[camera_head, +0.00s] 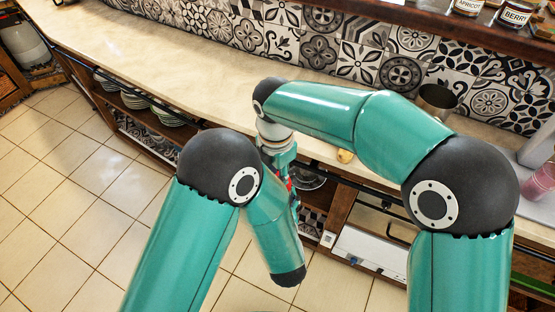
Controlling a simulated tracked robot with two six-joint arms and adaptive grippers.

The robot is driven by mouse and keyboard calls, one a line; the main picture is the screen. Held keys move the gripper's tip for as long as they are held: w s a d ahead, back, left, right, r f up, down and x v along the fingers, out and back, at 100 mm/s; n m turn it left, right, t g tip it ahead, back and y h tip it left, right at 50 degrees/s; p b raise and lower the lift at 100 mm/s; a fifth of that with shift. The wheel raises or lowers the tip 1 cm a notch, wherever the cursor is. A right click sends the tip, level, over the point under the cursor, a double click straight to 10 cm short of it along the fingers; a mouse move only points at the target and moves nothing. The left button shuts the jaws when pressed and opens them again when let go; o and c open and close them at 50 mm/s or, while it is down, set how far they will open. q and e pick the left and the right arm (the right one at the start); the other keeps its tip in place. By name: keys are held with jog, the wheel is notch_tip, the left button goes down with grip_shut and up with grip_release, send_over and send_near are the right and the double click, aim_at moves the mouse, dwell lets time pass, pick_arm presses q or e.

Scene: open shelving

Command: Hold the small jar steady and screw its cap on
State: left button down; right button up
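I cannot make out the small jar or its cap. My two arms cover the middle of the head view. My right arm reaches left over the counter and its wrist turns down near the counter's front edge. Narrow parts with a little red show below that wrist, partly behind my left arm, and no fingertips can be made out. My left forearm points down over the floor in front of the shelving and ends in a black joint. No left fingers show. A small yellowish object (345,156) lies at the counter's front edge; I cannot tell what it is.
The pale counter (170,58) is largely bare at the left. Labelled jars (515,13) stand on the upper shelf. Plates (157,112) fill shelves below the counter.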

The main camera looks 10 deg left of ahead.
notch_tip(320, 180, up, 12)
jog(key=shift+s+f, duration=0.25)
jog(key=shift+s, duration=0.05)
dwell(0.5)
jog(key=w+d+f+m+y, duration=0.1)
jog(key=w+d+f+m, duration=0.15)
jog(key=f+m, duration=0.25)
jog(key=w+d+f+m+y, duration=0.1)
jog(key=w+d+f+m, duration=0.1)
jog(key=w+f+m, duration=0.25)
jog(key=s+d+f+m+y, duration=0.1)
jog(key=d+f+m, duration=0.15)
jog(key=f, duration=0.35)
jog(key=s+d+f+m, duration=0.1)
jog(key=f+m, duration=0.2)
jog(key=f, duration=0.3)
jog(key=s+d+f+m, duration=0.4)
jog(key=s+f+m, duration=0.3)
jog(key=s+f, duration=0.2)
jog(key=s+d+f+m+y, duration=0.1)
jog(key=s+d+f+m, duration=0.4)
jog(key=s, duration=0.8)
notch_tip(320, 180, down, 4)
jog(key=m, duration=0.2)
jog(key=shift+m, duration=0.4)
